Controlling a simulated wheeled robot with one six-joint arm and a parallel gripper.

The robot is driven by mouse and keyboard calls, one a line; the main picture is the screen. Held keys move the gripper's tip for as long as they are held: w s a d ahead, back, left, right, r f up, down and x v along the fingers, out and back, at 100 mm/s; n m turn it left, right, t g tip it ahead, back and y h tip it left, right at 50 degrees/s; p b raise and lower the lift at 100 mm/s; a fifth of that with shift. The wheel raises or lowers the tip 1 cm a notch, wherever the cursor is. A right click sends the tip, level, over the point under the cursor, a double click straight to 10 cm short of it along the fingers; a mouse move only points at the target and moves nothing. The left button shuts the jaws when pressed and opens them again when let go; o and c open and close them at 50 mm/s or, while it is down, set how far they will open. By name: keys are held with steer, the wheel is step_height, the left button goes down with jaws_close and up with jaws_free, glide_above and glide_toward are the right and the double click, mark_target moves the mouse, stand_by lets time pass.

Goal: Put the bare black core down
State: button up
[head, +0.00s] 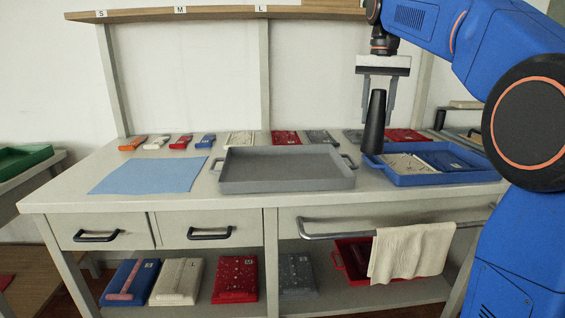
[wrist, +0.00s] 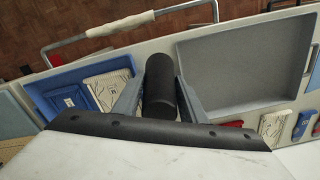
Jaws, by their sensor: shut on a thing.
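The bare black core (head: 375,122) is a dark, slightly tapered cylinder. My gripper (head: 377,112) is shut on it and holds it upright at the left end of the blue tray. In the wrist view the core (wrist: 160,88) sits between the two grey fingers of my gripper (wrist: 158,90). Its lower end shows near the gap between the blue tray and the grey tray. I cannot tell whether it touches the table or the blue tray's rim.
The empty grey tray (head: 285,184) stands left of the core. The blue tray (head: 440,180) on the right holds flat cream and blue pieces. A blue mat (head: 150,175) lies at the left. Several small coloured pieces line the back. A cream cloth (head: 411,252) hangs on the front rail.

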step_height(320, 180, down, 10)
steer(key=shift+w, duration=0.3)
stand_by(0.5)
steer(key=shift+f, duration=0.1)
steer(key=o, duration=1)
step_height(320, 180, up, 12)
steer(key=shift+r, duration=0.15)
